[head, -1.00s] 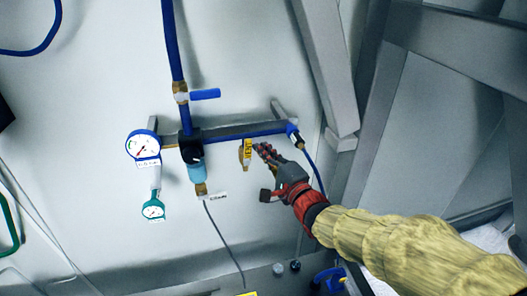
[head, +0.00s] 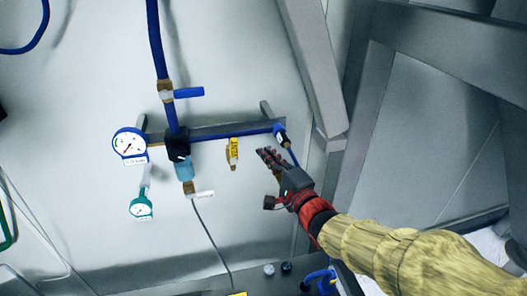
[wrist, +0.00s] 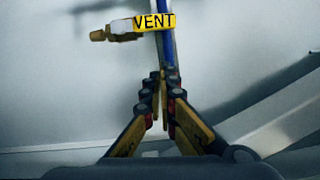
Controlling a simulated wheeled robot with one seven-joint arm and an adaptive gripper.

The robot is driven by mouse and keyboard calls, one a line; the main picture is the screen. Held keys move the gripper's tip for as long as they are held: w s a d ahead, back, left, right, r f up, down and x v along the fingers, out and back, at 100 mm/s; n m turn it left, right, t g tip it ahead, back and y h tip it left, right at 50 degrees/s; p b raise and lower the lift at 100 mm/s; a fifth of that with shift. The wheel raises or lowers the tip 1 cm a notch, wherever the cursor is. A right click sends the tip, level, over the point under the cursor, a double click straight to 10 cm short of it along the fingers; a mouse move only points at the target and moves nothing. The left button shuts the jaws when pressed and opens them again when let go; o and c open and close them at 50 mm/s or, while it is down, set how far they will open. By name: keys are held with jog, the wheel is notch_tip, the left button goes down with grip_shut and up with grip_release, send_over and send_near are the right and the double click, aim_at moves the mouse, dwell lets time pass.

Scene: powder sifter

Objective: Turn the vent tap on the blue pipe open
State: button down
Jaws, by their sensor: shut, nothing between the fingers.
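The vent tap has a yellow handle marked VENT (head: 234,149) and hangs below the horizontal blue pipe (head: 252,132) in the head view. In the wrist view the yellow handle (wrist: 154,21) lies across the blue pipe (wrist: 167,48), near the top of the picture. The tap's brass end points left there, in line with the handle. My gripper (head: 265,154) is to the right of the tap, with a visible gap between them. In the wrist view my gripper's fingertips (wrist: 162,84) are together and empty, below the tap in the picture.
A blue-handled valve (head: 188,92) sits on the upright pipe. A white-faced gauge (head: 130,145), a green gauge (head: 141,205) and a regulator (head: 182,160) stand left of the tap. A grey metal post (head: 312,70) rises on the right. The wall below the tap is mostly clear.

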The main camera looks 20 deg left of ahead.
aim_at(234, 153)
jog(key=p+v, duration=0.3)
jog(key=v, duration=0.3)
jog(key=shift+d+r, duration=0.15)
jog(key=shift+d, duration=0.4)
jog(key=shift+p, duration=0.8)
jog(key=w+a+p, duration=0.2)
jog(key=w+a, duration=0.3)
jog(key=a, duration=0.5)
jog(key=shift+s+a, duration=0.1)
